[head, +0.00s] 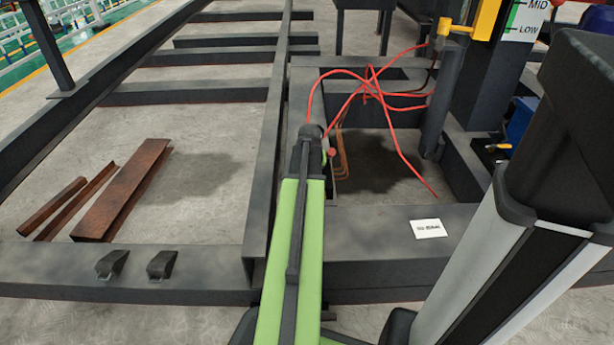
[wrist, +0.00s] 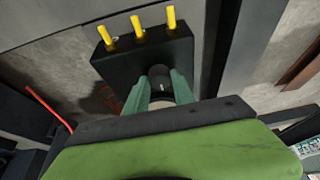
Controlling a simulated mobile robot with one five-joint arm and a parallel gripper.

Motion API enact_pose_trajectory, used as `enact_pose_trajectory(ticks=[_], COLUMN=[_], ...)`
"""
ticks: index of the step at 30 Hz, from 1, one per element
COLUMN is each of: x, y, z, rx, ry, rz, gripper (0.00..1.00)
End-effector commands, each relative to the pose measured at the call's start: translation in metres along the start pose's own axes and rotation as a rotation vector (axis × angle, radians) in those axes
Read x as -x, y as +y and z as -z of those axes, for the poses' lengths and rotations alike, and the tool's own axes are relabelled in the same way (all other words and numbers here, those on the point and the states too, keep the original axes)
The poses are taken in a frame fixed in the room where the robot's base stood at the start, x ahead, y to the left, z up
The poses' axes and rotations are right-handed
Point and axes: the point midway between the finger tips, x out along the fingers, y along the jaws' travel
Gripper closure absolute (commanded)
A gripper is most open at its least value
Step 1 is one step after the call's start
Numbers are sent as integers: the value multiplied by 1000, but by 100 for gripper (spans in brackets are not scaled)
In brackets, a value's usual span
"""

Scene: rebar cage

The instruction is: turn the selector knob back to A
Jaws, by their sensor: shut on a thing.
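The selector knob (wrist: 160,76) is a dark round knob on a black box (wrist: 122,64), in the wrist view. A small pale mark shows on the knob, but I cannot read which position it points to. The two green fingers of my gripper (wrist: 161,88) stand on either side of the knob and are shut on it. Three yellow pegs (wrist: 138,26) stand out of the box's far side. In the head view my green arm reaches forward, and the knob is hidden at its end.
Red cables (head: 372,80) loop close around the end of my arm. Dark steel beams (head: 266,165) frame the area. Rusty steel pieces (head: 122,190) lie on the floor at left. A white label (head: 428,228) lies on the front beam. A MID/LOW sign (head: 524,20) stands at upper right.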

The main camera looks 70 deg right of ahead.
Motion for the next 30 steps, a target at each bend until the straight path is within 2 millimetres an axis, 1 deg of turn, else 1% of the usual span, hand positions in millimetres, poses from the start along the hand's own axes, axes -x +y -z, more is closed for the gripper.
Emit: enact_pose_trajectory(ticks=[1, 4, 5, 9, 10, 18, 22, 26, 29, 30], x=[0, 0, 0, 0, 0, 1, 8, 27, 49, 58], y=[8, 8, 8, 7, 7, 6, 5, 4, 4, 4], z=[1, 1, 1, 1, 1, 1, 1, 2, 3, 3], rx=[-1, -1, -1, -1, -1, 0, 0, 0, 1, 1], ry=[3, 4, 4, 3, 3, 2, 2, 2, 2, 2], rz=[-16, -16, -16, -16, -16, -14, -13, -12, -12, -12], gripper=[100, 100, 69, 50, 49, 49, 49, 49, 49, 49])
